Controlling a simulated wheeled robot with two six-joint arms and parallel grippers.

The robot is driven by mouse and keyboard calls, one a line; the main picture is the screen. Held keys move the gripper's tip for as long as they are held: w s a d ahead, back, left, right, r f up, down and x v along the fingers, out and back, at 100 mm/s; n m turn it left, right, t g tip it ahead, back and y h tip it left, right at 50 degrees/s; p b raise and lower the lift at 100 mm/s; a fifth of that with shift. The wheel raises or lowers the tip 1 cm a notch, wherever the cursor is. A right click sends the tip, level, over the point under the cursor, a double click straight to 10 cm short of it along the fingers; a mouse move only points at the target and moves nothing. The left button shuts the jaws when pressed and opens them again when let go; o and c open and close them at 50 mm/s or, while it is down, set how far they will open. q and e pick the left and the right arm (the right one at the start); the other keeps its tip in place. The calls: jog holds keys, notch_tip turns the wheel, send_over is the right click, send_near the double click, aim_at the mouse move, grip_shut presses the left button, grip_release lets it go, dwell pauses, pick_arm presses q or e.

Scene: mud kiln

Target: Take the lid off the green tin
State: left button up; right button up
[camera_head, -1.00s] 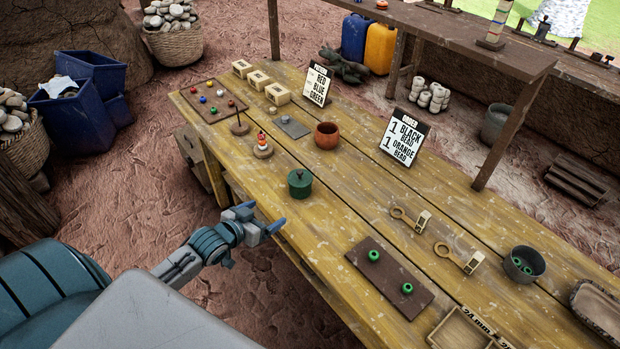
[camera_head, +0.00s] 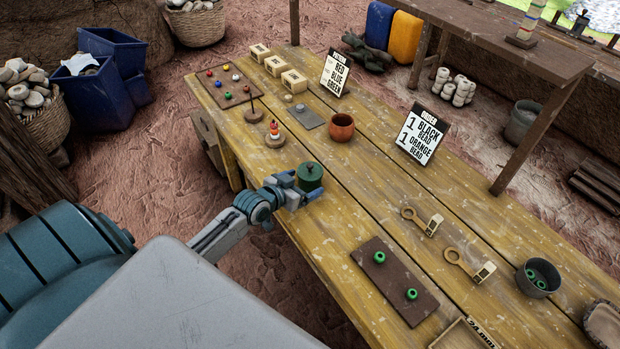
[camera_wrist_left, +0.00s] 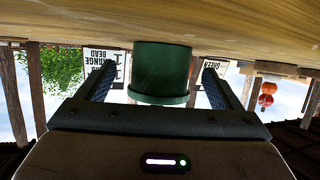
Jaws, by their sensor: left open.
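The green tin (camera_head: 309,184) stands upright near the table's near edge, with its lid (camera_head: 310,170) on and a small knob on top. My left gripper (camera_head: 298,188) is open at the tin, its fingers pointing at it and partly hiding its lower part. In the left wrist view, which is upside down, the tin (camera_wrist_left: 162,62) lies between the two spread fingers, with a gap on each side. The lid's rim (camera_wrist_left: 158,98) shows toward the bottom of that view. My right gripper is not in view.
A dark board (camera_head: 395,280) with two green beads lies to the right. The table between the tin and that board is clear.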

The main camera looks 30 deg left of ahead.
aim_at(303, 182)
pick_arm(q)
jog(key=x, duration=0.2)
jog(key=shift+w, duration=0.35)
jog(key=shift+w+f, duration=0.25)
jog(key=shift+w, duration=0.2)
jog(key=shift+s, duration=0.1)
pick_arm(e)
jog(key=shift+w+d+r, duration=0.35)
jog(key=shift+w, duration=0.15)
pick_arm(q)
jog(key=c, duration=1.1)
jog(key=shift+o, duration=0.2)
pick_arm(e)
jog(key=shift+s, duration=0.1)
pick_arm(q)
jog(key=shift+r, duration=0.1)
